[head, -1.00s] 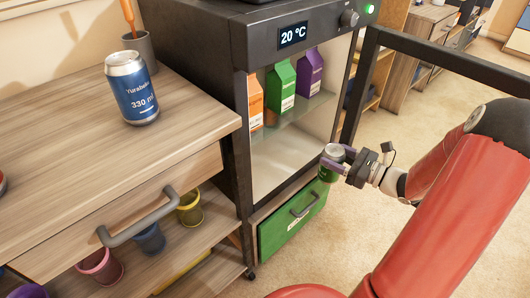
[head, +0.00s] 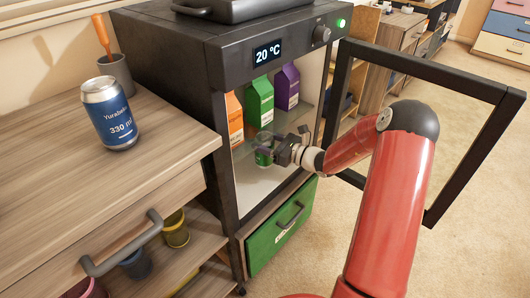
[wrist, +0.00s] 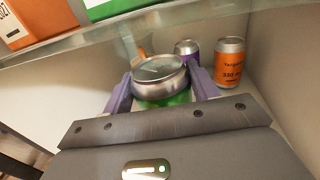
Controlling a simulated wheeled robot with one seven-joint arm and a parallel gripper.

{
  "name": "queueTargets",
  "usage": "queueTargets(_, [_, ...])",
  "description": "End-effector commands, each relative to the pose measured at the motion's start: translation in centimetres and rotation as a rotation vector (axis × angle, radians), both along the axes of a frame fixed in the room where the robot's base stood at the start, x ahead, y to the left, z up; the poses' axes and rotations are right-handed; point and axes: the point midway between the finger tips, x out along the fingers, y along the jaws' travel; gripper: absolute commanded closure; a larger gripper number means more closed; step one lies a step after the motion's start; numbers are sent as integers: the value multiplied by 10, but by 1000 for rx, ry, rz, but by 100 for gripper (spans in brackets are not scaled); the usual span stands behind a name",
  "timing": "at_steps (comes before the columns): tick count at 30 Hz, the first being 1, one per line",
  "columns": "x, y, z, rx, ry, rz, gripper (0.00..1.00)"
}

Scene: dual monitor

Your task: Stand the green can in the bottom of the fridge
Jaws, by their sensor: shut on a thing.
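The green can (head: 263,157) is held by my gripper (head: 270,147) at the fridge opening, below the glass shelf. In the wrist view, my gripper's purple fingers (wrist: 160,85) are shut on either side of the green can (wrist: 161,72), whose silver top faces up. The fridge (head: 222,90) is a dark cabinet with its framed door (head: 477,155) open to the right. The can's lower end is hidden in the wrist view, and I cannot tell whether it touches the fridge bottom (head: 255,195).
Inside the fridge, a purple can (wrist: 186,49) and an orange can (wrist: 231,62) stand beyond the held can. Orange, green (head: 260,100) and purple cartons stand on the glass shelf (wrist: 150,18) above. A blue can (head: 109,113) stands on the wooden counter. A green drawer (head: 275,232) is below.

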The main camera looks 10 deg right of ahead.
Motion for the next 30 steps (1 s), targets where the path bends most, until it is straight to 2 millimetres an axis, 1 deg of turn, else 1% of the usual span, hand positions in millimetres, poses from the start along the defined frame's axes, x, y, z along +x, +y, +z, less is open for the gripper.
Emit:
queueTargets(8, [0, 1, -20, 2, -3, 2, 80])
queueTargets(13, [0, 1, -45, 2, -2, 3, 80])
queueTargets(16, [3, 3, -49, 2, -6, 2, 80])
queueTargets(22, [3, 3, -49, 0, -6, 2, 80])
queueTargets(25, [3, 3, -53, 0, -6, 2, 80])
queueTargets(26, [3, 3, -53, 0, -4, 1, 40])
queueTargets(30, [3, 3, -52, -1, -4, 2, 22])
